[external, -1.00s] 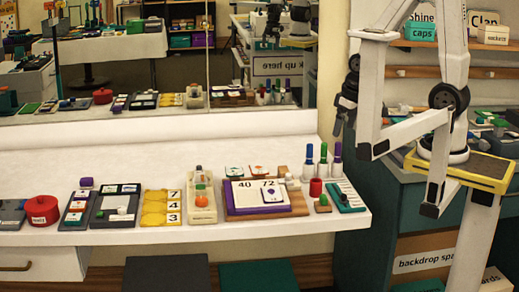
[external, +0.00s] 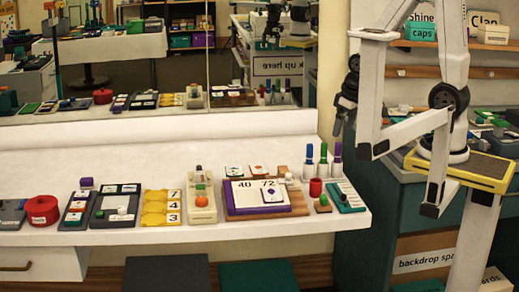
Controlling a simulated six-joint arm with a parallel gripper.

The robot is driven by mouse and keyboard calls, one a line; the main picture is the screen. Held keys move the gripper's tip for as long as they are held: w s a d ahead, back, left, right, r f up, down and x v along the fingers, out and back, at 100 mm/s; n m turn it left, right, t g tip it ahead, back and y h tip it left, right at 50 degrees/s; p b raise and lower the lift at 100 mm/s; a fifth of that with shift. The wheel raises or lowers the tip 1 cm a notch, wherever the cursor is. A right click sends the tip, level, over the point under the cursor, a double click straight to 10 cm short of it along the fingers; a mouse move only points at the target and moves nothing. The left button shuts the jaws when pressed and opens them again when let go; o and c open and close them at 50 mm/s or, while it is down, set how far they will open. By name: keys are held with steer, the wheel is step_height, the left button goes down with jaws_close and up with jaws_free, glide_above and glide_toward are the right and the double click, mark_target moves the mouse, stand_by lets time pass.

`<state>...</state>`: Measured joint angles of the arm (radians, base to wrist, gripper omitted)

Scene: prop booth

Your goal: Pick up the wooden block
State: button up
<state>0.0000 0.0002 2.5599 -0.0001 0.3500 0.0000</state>
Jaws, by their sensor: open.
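A small plain wooden piece (external: 283,170), probably the wooden block, lies at the back right corner of the number-card board, partly hidden by small white pieces. A wooden-coloured square with a green top (external: 323,204) sits near the front right; I cannot tell if it is a block. My gripper (external: 337,128) hangs at the right, raised above the table's right end and clear of everything. It is open and empty, with its fingers small and dark in this view.
The white table (external: 60,165) is bare at the back.

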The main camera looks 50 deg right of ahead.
steer(key=n+y, duration=0.3)
steer(key=n, duration=0.6)
glide_above(326, 196)
steer(key=s+d, duration=0.2)
steer(key=shift+t, duration=0.3)
steer(key=shift+w+f, duration=0.1)
steer(key=shift+f, duration=7.55)
steer(key=shift+x, duration=1.3)
steer(key=shift+w+f, duration=0.1)
steer(key=shift+x, duration=2.5)
